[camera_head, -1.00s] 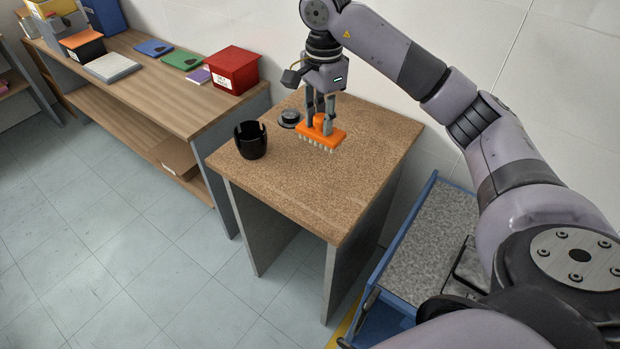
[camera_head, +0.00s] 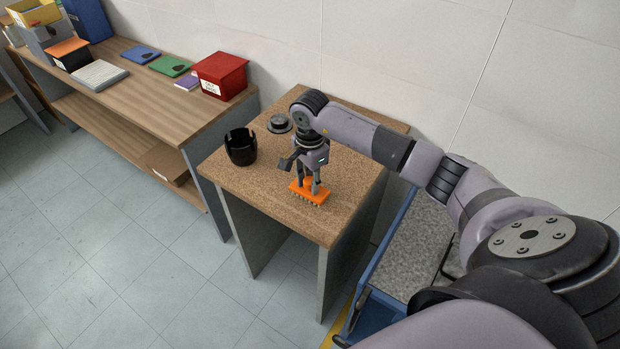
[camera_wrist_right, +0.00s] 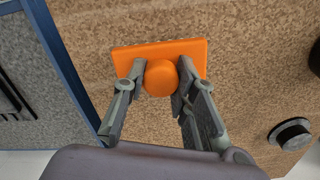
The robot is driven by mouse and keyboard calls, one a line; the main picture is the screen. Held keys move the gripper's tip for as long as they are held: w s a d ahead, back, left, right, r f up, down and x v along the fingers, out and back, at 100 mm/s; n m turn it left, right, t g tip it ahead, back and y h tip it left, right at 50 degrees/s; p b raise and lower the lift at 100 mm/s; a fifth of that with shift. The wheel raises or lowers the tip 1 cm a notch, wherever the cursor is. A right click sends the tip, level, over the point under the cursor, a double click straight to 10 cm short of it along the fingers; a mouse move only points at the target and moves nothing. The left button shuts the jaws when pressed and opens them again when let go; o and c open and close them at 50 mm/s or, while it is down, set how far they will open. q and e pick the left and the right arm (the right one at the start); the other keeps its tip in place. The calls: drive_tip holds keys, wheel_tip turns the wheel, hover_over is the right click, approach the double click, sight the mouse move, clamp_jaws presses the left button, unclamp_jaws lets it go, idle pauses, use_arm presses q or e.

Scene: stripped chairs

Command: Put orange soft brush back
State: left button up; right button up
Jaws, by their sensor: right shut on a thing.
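The orange soft brush (camera_head: 306,195) is at the front part of the small cork-topped table (camera_head: 240,187), bristles down. My right gripper (camera_head: 307,188) is above it with its fingers shut on the brush's round knob. In the right wrist view the orange brush (camera_wrist_right: 194,52) lies between the fingers of my right gripper (camera_wrist_right: 160,84), one finger on each side of the knob. I cannot tell whether the bristles touch the tabletop. My left gripper is not in view.
A black open cup (camera_head: 241,149) stands near the table's left edge, with a black round knobbed piece (camera_head: 278,123) behind it. A long wooden bench (camera_head: 150,95) at left holds a red bin (camera_head: 220,75) and folders. A blue-framed cart (camera_head: 385,265) stands right of the table.

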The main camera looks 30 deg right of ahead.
sight(310, 180)
drive_tip(key=shift+f, duration=0.3)
drive_tip(key=o, duration=1)
drive_tip(key=shift+r, duration=0.25)
drive_tip(key=shift+w+r+b, duration=0.1)
drive_tip(key=shift+r+b, duration=0.2)
drive_tip(key=shift+r, duration=0.05)
wheel_tip(310, 180, up, 11)
drive_tip(key=b, duration=0.3)
drive_tip(key=shift+r, duration=0.1)
